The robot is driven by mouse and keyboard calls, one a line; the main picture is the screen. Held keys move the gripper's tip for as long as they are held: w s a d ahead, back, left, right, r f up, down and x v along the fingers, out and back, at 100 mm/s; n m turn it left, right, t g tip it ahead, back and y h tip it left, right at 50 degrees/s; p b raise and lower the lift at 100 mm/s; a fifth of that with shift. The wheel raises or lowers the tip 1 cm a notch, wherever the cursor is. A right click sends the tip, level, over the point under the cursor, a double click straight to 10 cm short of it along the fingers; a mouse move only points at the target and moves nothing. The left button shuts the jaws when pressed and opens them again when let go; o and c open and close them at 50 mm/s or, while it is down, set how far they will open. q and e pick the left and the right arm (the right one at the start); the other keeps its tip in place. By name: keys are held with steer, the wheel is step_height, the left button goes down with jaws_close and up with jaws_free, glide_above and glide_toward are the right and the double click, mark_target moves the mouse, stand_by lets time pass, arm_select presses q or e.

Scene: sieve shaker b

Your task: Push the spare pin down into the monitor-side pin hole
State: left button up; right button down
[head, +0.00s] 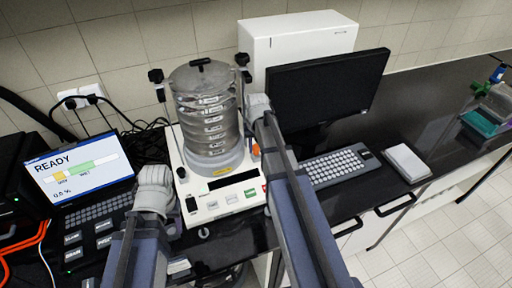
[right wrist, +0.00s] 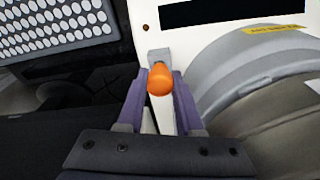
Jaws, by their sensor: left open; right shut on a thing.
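The spare pin's orange head (right wrist: 161,79) sits between the two purple fingers of my right gripper (right wrist: 160,95), which is shut on it. A small orange patch (head: 255,150) also shows in the head view, beside my right arm on the monitor side of the shaker. The pin's lower end and the monitor-side pin hole are hidden, so I cannot tell how deep the pin sits. The sieve shaker (head: 222,188) has a white base and a stack of clear sieves (head: 207,110). My left gripper (head: 155,190) is open at the base's left front; its fingertips are not clear.
A laptop (head: 80,165) reading READY is at the left. A white box (head: 297,38) stands behind. Dark clamp knobs (head: 156,76) flank the sieve lid. Cables lie at the left.

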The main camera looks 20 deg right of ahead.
steer(key=shift+f+b, duration=0.55)
steer(key=shift+f, duration=0.05)
stand_by(0.8)
steer(key=shift+c, duration=2.4)
jaws_free()
steer(key=shift+r, duration=0.1)
step_height(320, 180, up, 9)
steer(key=p, duration=0.9)
